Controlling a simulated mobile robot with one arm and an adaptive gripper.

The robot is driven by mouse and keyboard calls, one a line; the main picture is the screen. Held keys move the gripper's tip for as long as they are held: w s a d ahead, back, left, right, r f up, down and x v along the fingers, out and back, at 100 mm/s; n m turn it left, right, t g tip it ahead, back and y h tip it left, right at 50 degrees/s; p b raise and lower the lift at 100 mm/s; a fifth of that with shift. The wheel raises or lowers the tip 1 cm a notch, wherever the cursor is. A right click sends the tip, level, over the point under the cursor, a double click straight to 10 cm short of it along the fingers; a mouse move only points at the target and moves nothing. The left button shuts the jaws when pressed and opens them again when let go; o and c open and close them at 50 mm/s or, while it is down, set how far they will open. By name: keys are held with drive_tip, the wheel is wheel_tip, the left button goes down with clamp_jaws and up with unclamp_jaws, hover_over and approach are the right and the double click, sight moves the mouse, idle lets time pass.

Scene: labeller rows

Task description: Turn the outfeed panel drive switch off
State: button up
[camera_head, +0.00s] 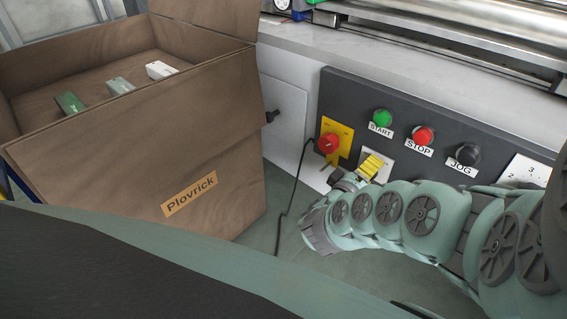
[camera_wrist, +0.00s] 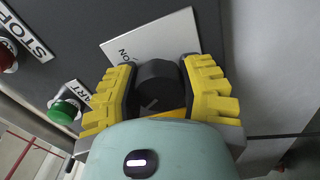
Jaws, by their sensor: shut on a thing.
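The drive switch is a dark round knob (camera_wrist: 158,88) on a white plate (camera_wrist: 160,35) with lettering that seems to include "ON". A pale mark shows on the knob's face. My gripper (camera_wrist: 160,95) has its yellow ridged fingers on both sides of the knob, shut on it. In the head view my gripper (camera_head: 371,166) is at the white plate (camera_head: 386,152), low on the dark panel (camera_head: 350,95). There the fingers hide the knob. The switch's exact setting cannot be read.
A red knob on a yellow plate (camera_head: 344,134) is just left of my gripper. Green START (camera_head: 381,118), red STOP (camera_head: 424,136) and black JOG (camera_head: 467,154) buttons sit above and right. A brown Plovrick box (camera_head: 120,160) stands left. A black cable (camera_head: 290,195) hangs between.

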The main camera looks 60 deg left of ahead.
drive_tip(key=shift+a+n, duration=0.1)
drive_tip(key=shift+n, duration=1.1)
drive_tip(key=o, duration=1.2)
drive_tip(key=shift+w, duration=0.1)
drive_tip(key=v, duration=1.2)
